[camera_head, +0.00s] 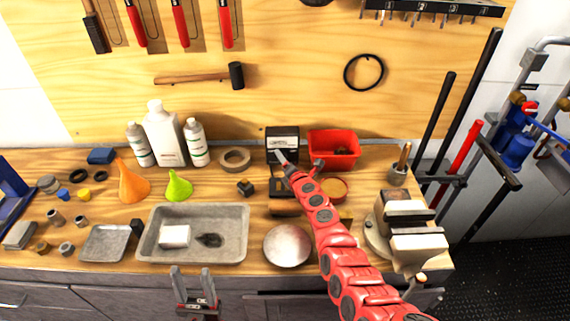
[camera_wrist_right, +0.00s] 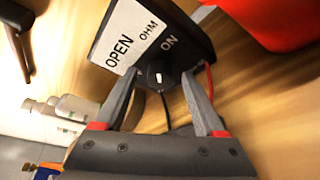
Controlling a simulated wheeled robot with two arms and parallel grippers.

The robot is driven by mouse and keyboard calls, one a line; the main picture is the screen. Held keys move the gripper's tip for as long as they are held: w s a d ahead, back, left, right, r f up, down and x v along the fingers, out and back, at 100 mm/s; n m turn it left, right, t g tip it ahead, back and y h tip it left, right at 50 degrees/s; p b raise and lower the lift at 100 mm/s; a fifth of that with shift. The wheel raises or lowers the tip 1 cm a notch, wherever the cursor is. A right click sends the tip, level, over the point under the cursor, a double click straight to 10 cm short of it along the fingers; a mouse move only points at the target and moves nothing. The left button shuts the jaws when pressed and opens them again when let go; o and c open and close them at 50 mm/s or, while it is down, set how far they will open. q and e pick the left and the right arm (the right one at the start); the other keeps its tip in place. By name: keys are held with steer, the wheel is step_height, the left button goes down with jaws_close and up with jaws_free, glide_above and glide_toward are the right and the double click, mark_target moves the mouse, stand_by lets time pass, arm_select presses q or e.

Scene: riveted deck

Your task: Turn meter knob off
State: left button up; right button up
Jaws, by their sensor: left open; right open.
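The meter (camera_head: 283,133) is a dark box with a white label, standing at the back of the workbench. In the right wrist view the meter (camera_wrist_right: 150,32) shows tilted, with "OPEN", "OHM" and "ON" on its face. Its round black knob (camera_wrist_right: 157,77) has a white mark pointing roughly up. My right gripper (camera_head: 281,156) reaches the front of the meter. In the wrist view my right gripper (camera_wrist_right: 161,78) is open, with its fingertips on either side of the knob; contact is unclear. My left gripper (camera_head: 193,275) is open and empty at the bench's front edge.
A red bin (camera_head: 334,146) stands right of the meter and a tape roll (camera_head: 235,158) left of it. A grey tray (camera_head: 150,247) and a round metal dish (camera_head: 287,260) lie in front. A vise (camera_head: 408,222) is at right. White bottles (camera_head: 164,145) stand back left.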

jaws_close()
